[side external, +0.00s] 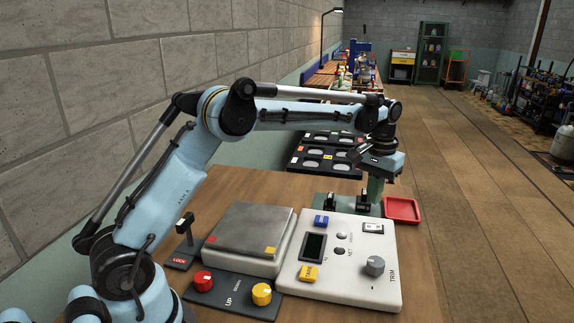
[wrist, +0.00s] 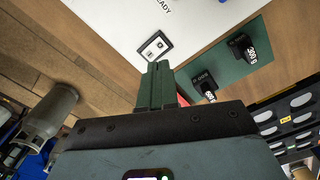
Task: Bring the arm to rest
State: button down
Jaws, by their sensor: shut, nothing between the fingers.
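My gripper (side external: 375,203) hangs at the end of the pale blue arm, above the far edge of the white control panel (side external: 300,279) in the side external view. In the wrist view my gripper (wrist: 158,66) shows two green fingers pressed together, with nothing between them. Beyond them lies the white panel with a small framed switch (wrist: 155,47). The arm is stretched out over the bench, its forearm about level. The fingertips look close to the panel, but I cannot tell the exact gap.
A grey weighing plate (side external: 245,232) stands left of the panel. Two black weights (wrist: 243,46) sit on a green mat (wrist: 226,66), close beside my gripper. A red tray (side external: 402,209) is to its right. Red (side external: 203,281) and yellow (side external: 261,294) knobs are in front. A block wall (side external: 60,120) flanks the left.

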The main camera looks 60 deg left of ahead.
jog(key=s+r+t, duration=0.2)
jog(key=s+r, duration=0.3)
jog(key=s+d+f+m+t, duration=0.1)
jog(key=s+t, duration=0.1)
jog(key=s, duration=0.7)
jog(key=s+d+f+m+t, duration=0.1)
jog(key=s+d+m+t, duration=0.1)
jog(key=s, duration=0.7)
jog(key=shift+s+t, duration=0.15)
jog(key=shift+t, duration=0.45)
jog(key=shift+f, duration=0.1)
